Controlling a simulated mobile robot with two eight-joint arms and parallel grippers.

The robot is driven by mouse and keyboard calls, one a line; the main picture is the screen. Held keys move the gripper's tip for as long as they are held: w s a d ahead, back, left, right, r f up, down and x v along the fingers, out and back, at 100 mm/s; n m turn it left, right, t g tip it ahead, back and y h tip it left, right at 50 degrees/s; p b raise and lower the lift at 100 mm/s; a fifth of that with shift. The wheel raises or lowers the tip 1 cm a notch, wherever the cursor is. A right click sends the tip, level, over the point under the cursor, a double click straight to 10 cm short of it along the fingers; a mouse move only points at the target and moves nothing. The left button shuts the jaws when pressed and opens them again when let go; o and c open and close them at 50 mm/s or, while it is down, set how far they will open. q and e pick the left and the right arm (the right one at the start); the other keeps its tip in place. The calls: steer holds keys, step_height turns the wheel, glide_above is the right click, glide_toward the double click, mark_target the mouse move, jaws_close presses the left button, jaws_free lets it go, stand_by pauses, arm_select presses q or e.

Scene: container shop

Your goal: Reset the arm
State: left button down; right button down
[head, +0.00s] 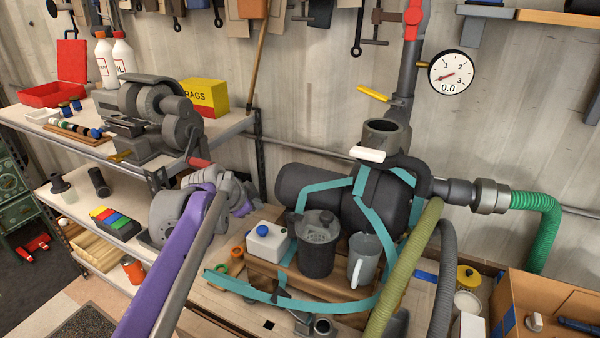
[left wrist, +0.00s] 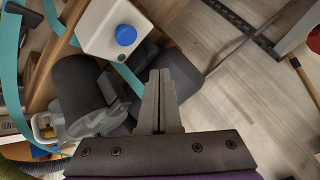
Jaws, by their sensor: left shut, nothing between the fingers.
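My left arm comes in from the bottom left in the head view, with purple and grey links. Its gripper (head: 246,194) is up behind the white jug, left of the dark pump, partly hidden by my own wrist. In the left wrist view the two grey fingers (left wrist: 160,78) are pressed together with nothing between them. The white jug with a blue cap (left wrist: 113,30) and a dark canister (left wrist: 78,85) lie beyond and to the left of the fingers, apart from them. My right gripper is not in view.
The dark pump (head: 350,195) with teal straps stands by the wall. The white jug (head: 268,247), dark canister (head: 316,255) and grey pitcher (head: 364,258) stand before it. Shelves (head: 230,128) with a yellow box (head: 204,96) are left. Hoses (head: 408,270) and a cardboard box (head: 540,295) are right.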

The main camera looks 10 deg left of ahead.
arm_select(q)
steer(key=s+d+f+n+g, duration=0.1)
steer(key=s+f, duration=0.4)
steer(key=s, duration=0.5)
steer(key=s+d+f+n+g+y+p, duration=0.1)
steer(key=s+f+n, duration=0.4)
steer(key=s, duration=0.6)
steer(key=s+d+f+n+g, duration=0.1)
steer(key=s+d+f+n, duration=0.2)
steer(key=s+f, duration=0.4)
steer(key=s+n, duration=0.1)
steer(key=s, duration=0.2)
steer(key=shift+s+d, duration=0.25)
steer(key=shift+d, duration=0.05)
steer(key=shift+f, duration=0.1)
